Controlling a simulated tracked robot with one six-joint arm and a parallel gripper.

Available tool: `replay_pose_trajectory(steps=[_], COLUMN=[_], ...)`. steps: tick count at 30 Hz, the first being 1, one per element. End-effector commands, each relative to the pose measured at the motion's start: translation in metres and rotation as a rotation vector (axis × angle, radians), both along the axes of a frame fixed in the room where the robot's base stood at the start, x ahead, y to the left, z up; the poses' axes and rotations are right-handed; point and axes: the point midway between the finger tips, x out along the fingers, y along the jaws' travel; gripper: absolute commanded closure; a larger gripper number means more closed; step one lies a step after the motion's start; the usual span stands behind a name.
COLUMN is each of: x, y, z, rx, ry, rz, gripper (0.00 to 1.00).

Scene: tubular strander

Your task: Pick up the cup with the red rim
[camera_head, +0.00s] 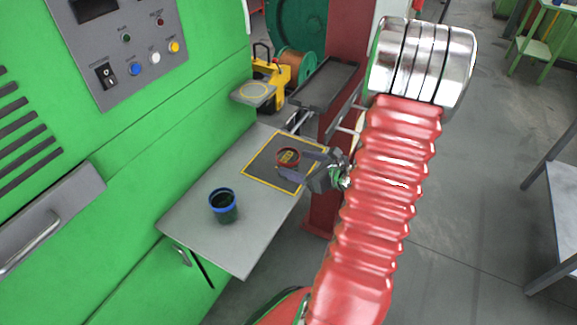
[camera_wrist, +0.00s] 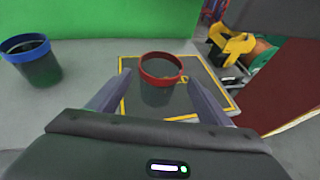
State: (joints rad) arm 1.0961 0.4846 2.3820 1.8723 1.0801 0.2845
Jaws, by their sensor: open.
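The cup with the red rim (camera_head: 288,157) stands upright on the dark, yellow-edged mat (camera_head: 262,176) on the grey shelf. In the wrist view the red-rimmed cup (camera_wrist: 162,72) is ahead of my gripper (camera_wrist: 160,95), between the lines of its two spread fingers. My gripper (camera_head: 300,168) is open and low beside the cup in the head view. Whether a finger touches the cup cannot be told. A second cup with a blue rim (camera_head: 223,205) stands on the bare shelf to the left, also in the wrist view (camera_wrist: 32,60).
The grey shelf (camera_head: 205,245) juts from a green cabinet (camera_head: 140,150) with a control panel. A red post (camera_head: 325,205) stands just behind the shelf's right side. A yellow machine part (camera_head: 270,72) and a dark tray (camera_head: 327,82) lie farther back. Open floor is at right.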

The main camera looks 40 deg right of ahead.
Motion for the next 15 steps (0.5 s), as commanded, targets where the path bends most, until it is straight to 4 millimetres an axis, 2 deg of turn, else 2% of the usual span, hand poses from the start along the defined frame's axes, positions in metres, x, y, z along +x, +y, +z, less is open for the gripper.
replay_pose_trajectory(steps=[8,15], x=[0.006,0.033], y=[0.001,0.004], z=[-0.002,-0.012], rx=[0.0,0.001], ry=[0.001,0.002], rz=[0.003,0.005], gripper=[0.28,0.28])
